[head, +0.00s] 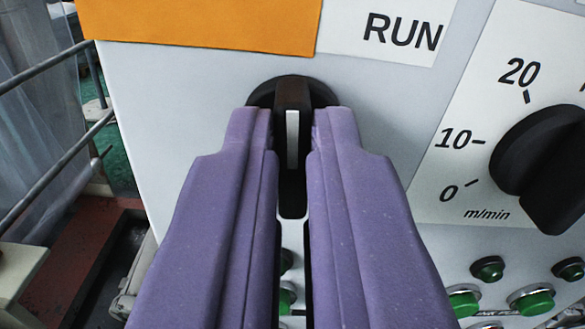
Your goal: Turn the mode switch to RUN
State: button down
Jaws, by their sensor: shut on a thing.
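The mode switch (292,95) is a black rotary knob with a white pointer line, on the pale grey panel in the head view. Its handle stands upright in the picture, with the white line vertical. My gripper (292,140) has two purple fingers, one on each side of the handle, shut on it. The fingers hide the lower sides of the knob's round base. The RUN label (403,32) is on a white plate above and to the right of the switch. An orange plate (200,25) lies above and to the left; any writing on it is not in view.
A black speed dial (545,150) marked 0, 10, 20 m/min sits to the right. Green push buttons (531,299) and small dark green lamps (487,268) are below it. Metal railings (50,65) and a red-brown floor part (85,260) lie beyond the panel's left edge.

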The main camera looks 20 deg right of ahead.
jog(key=m+b, duration=0.3)
jog(key=m, duration=0.2)
jog(key=shift+d+f+m+b, duration=0.2)
jog(key=shift+m+b, duration=0.1)
jog(key=shift+b, duration=0.1)
jog(key=shift+s+m+b, duration=0.1)
jog(key=shift+m+b, duration=1.15)
jog(key=shift+m, duration=0.95)
jog(key=c, duration=1.2)
grip_release()
jog(key=shift+r, duration=0.1)
jog(key=b+v, duration=0.1)
jog(key=v, duration=0.6)
jog(key=shift+s, duration=0.35)
